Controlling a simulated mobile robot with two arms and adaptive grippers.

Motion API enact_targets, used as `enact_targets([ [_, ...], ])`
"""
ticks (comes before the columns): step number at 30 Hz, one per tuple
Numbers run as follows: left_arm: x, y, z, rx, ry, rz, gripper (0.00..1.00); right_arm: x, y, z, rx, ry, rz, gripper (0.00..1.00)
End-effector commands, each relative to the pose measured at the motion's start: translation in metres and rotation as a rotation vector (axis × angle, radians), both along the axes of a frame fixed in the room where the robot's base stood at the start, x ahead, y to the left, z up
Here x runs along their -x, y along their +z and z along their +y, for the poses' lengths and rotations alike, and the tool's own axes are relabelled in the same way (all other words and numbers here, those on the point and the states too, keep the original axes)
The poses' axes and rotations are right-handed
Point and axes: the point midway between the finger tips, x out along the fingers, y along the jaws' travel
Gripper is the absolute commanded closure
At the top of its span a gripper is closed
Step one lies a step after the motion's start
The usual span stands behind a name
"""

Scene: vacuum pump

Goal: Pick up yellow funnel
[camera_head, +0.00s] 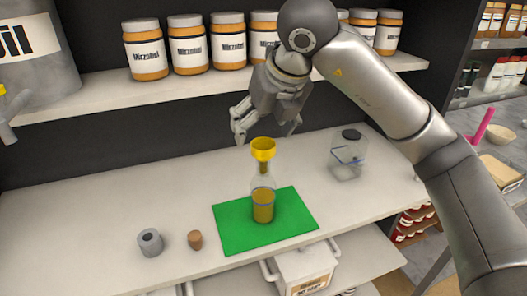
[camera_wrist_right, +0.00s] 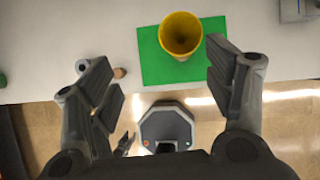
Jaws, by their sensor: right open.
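The yellow funnel (camera_head: 263,149) sits upright in the neck of a clear flask (camera_head: 262,182) that holds amber liquid. The flask stands on a green mat (camera_head: 230,233) on the white counter. My right gripper (camera_head: 263,128) is open and empty, just above and behind the funnel in the head view. In the right wrist view the funnel (camera_wrist_right: 180,35) is seen from above, beyond the space between the open fingers (camera_wrist_right: 165,88) and nearer the right one.
A grey ring-shaped part (camera_head: 150,242) and a brown stopper (camera_head: 195,239) lie left of the mat. A clear container with a dark lid (camera_head: 347,155) stands to the right. Jars (camera_head: 190,45) line the shelf behind.

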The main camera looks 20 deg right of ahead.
Motion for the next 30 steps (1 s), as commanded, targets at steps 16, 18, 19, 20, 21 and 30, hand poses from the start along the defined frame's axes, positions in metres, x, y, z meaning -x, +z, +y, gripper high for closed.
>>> enact_targets([
  [16,0.000,0.016,0.003,-0.003,-0.001,0.000,0.60,-0.028,-0.036,-0.020,0.058,-0.076,-0.012,0.25],
  [18,0.000,0.018,0.003,-0.003,-0.001,0.000,0.60,-0.030,-0.039,-0.020,0.058,-0.076,-0.012,0.25],
  [19,0.000,0.020,0.003,-0.003,-0.001,0.000,0.60,-0.031,-0.040,-0.020,0.058,-0.076,-0.012,0.25],
  [20,0.000,0.022,0.003,-0.003,-0.001,0.000,0.60,-0.032,-0.042,-0.020,0.057,-0.075,-0.012,0.25],
  [21,0.000,0.026,0.003,-0.003,-0.001,0.000,0.60,-0.034,-0.045,-0.020,0.057,-0.075,-0.010,0.25],
  [30,0.000,0.046,0.003,-0.003,0.000,0.000,0.60,-0.052,-0.078,-0.019,0.057,-0.074,-0.010,0.25],
])
